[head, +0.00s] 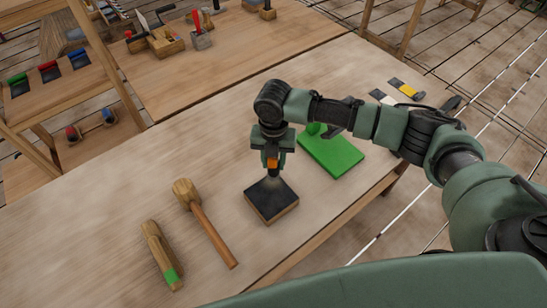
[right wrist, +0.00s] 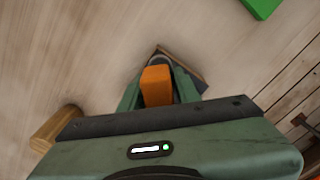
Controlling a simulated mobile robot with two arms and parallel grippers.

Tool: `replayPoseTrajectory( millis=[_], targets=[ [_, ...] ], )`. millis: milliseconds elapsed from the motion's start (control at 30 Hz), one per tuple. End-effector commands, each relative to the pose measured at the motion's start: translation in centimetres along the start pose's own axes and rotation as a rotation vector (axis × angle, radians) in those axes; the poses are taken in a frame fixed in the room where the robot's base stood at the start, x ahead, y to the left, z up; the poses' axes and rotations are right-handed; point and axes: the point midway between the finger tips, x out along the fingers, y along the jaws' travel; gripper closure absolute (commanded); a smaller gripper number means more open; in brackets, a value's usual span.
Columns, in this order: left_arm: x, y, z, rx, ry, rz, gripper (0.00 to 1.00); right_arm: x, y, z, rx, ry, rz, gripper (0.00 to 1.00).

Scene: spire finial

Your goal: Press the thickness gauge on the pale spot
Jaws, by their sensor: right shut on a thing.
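The thickness gauge (head: 272,164) is a small orange body with a dark lower end. My right gripper (head: 272,157) points down and is shut on it; in the right wrist view its orange end (right wrist: 157,86) shows between the fingers. The gauge is over the far part of a wooden block with a dark top (head: 270,203). A faint paler patch (head: 280,184) shows on that top close to the gauge's lower end. I cannot tell whether the gauge touches it. In the right wrist view the gripper hides most of the block (right wrist: 184,66). My left gripper is not in view.
A wooden mallet (head: 212,225) and a green-marked wooden tool (head: 160,255) lie left of the block. A green board (head: 332,152) lies behind my right arm. Yellow-and-dark items (head: 405,88) lie at the table's far right. The table left of the block's far side is clear.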

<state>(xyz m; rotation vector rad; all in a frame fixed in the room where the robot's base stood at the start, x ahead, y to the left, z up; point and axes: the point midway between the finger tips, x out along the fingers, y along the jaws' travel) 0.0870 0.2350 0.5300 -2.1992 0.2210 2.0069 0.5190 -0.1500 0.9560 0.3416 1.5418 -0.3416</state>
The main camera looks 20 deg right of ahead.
Motion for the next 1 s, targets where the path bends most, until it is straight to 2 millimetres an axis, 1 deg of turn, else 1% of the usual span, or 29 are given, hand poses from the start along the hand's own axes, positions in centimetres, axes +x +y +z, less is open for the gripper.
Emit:
replayPoseTrajectory(
  millis=[33,133,433,467,500,533,867,967,1000],
  targets=[
    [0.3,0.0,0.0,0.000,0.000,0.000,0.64,0.4,0.0,0.0,0.000,0.000,0.001,1.00],
    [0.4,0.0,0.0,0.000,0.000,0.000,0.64,0.7,0.0,0.0,0.000,-0.001,0.001,1.00],
    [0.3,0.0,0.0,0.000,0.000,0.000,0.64,0.7,0.0,0.0,0.000,-0.001,0.001,1.00],
    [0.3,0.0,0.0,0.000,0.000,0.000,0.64,0.7,0.0,0.0,0.000,-0.001,0.001,0.60],
    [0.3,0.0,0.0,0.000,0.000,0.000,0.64,0.7,0.0,0.0,0.000,-0.001,0.001,0.49],
    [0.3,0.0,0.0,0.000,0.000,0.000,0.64,0.7,0.0,0.0,0.000,-0.001,0.001,0.43],
    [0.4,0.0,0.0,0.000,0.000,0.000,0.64,0.7,0.0,0.0,0.000,-0.001,0.000,0.43],
    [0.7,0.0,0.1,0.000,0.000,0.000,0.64,-0.1,0.0,0.1,0.000,-0.002,0.001,0.43],
    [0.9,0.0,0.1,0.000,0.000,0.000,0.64,-0.6,0.1,0.1,-0.001,-0.003,0.002,0.43]
  ],
)
